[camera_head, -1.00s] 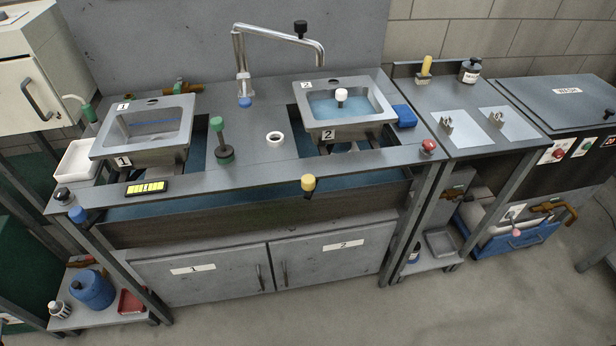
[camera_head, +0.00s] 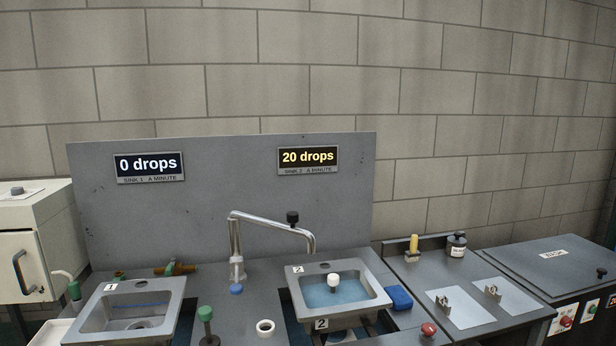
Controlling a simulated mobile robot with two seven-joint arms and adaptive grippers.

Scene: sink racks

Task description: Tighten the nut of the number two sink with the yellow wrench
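The number two sink (camera_head: 336,312) is a grey basin set in the bench, with "2" labels. Blue water (camera_head: 350,291) lies in it and a white-topped plug (camera_head: 333,279) stands upright in the water. Its nut is not visible from this angle. A display (camera_head: 308,160) on the back panel reads "20 drops" for sink 2. A yellow-handled tool (camera_head: 413,243) stands upright at the back of the right-hand counter; I cannot tell whether it is a wrench. Neither of my grippers is in view.
Sink 1 (camera_head: 130,306) is at left; its display (camera_head: 150,166) reads "0 drops". A chrome faucet (camera_head: 236,243) arches between the sinks. A green-topped tool (camera_head: 206,318), a white ring (camera_head: 265,328) and a blue block (camera_head: 399,297) are on the bench. A red button (camera_head: 429,328) is at right.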

